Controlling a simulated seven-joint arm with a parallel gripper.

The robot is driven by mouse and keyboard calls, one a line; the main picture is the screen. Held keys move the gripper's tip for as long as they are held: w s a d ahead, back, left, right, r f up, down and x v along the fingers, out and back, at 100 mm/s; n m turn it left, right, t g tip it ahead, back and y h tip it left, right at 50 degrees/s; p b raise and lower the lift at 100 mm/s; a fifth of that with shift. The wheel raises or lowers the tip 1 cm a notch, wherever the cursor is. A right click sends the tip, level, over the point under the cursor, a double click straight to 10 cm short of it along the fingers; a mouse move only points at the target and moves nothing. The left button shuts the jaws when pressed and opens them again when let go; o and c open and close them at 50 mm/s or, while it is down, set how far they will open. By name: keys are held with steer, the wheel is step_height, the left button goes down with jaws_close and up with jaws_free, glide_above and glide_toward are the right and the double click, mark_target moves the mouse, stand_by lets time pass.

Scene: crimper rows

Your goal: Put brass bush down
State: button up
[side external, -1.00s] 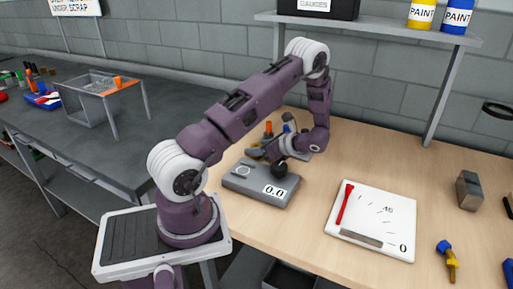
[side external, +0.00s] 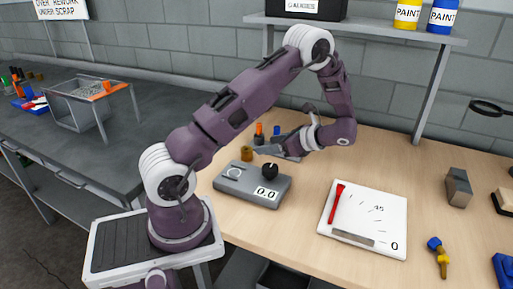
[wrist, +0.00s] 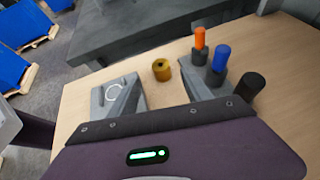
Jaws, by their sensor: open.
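The brass bush (side external: 247,154) stands on the wooden bench just behind the grey gauge box, left of the orange-topped peg. In the wrist view the bush (wrist: 162,70) stands upright with its hole showing, beyond the gap between my fingers and clear of both. My gripper (side external: 272,152) is open and empty, to the right of the bush and above the bench. It also shows at the bottom of the wrist view (wrist: 160,88).
The grey gauge box (side external: 252,186) with a black knob stands in front of the bush. An orange-topped peg (side external: 259,134) and a blue-topped peg (side external: 276,132) stand close by. A white board (side external: 365,222) with a red pen lies to the right. Bare bench lies between.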

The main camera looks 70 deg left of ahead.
steer(key=s+d+r+n+t+h, duration=0.3)
steer(key=d+r, duration=0.4)
steer(key=d, duration=0.1)
steer(key=s+d+r+n+t+h, duration=0.2)
steer(key=d+r+n+t, duration=0.1)
steer(key=d+r, duration=0.4)
steer(key=s+d+r+n+t+h, duration=0.4)
steer(key=s+d, duration=0.5)
steer(key=d, duration=0.3)
steer(key=shift+s+d+r+n+t+h, duration=0.15)
steer(key=shift+s+d+n+t+h, duration=0.35)
steer(key=shift+t, duration=0.7)
steer(key=shift+w+a, duration=0.15)
steer(key=shift+w, duration=0.1)
